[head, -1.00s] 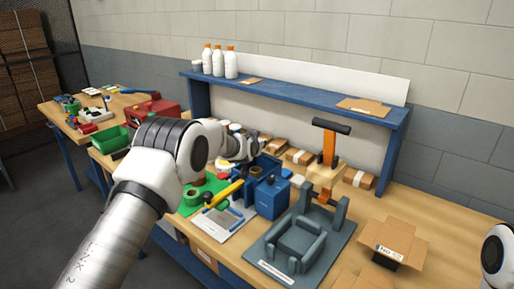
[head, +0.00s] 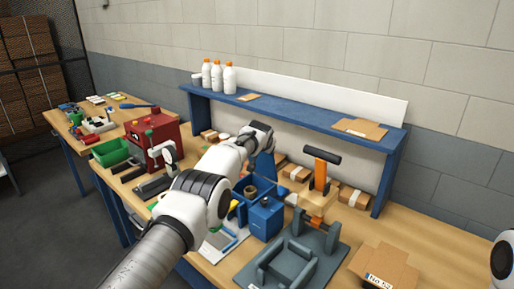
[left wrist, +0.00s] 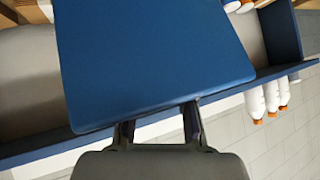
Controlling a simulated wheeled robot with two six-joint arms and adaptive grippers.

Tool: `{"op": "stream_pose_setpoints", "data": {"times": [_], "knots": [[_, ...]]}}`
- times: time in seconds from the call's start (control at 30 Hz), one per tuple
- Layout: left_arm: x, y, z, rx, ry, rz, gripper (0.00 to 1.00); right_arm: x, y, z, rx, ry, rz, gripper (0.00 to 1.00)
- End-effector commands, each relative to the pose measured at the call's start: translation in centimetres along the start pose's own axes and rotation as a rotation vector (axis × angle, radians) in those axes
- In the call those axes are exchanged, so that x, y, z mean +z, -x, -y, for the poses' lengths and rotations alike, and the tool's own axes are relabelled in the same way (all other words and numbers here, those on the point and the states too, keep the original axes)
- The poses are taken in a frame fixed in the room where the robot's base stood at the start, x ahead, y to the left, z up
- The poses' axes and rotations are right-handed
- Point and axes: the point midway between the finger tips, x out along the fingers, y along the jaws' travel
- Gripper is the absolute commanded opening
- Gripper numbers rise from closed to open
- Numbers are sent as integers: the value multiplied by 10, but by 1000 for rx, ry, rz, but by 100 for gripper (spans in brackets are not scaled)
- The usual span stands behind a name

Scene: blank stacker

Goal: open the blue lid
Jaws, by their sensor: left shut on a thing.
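The blue lid (left wrist: 150,50) fills the upper middle of the left wrist view as a flat blue panel. My left gripper (left wrist: 158,125) is shut on its near edge. In the head view the lid (head: 265,166) stands raised and tilted up behind the open blue box (head: 237,208). A round brown thing shows inside the box. My left gripper (head: 260,136) is above the box at the lid's top, its fingertips partly hidden. My right gripper is not in view; only a white part of my right arm shows at the right edge.
A second blue box (head: 266,218) stands in front on the right. A grey fixture (head: 290,262) with an orange-handled clamp (head: 320,172) is to its right. A blue shelf (head: 300,108) runs behind. An open carton (head: 385,266) sits at the lower right.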

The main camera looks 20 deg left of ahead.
Motion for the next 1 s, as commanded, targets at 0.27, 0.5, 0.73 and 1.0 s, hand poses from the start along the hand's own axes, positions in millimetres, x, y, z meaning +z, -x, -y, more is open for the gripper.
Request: {"op": "stream_pose_setpoints", "data": {"times": [0.27, 0.5, 0.73, 1.0], "knots": [[10, -2, -18, 11, -9, 44, 43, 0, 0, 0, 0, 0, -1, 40], [8, -2, -17, 10, -9, 41, 50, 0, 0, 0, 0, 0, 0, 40], [8, -2, -15, 8, -8, 41, 50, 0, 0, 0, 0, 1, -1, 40], [0, 8, -15, 7, -8, 43, 50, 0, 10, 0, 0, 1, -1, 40]]}}
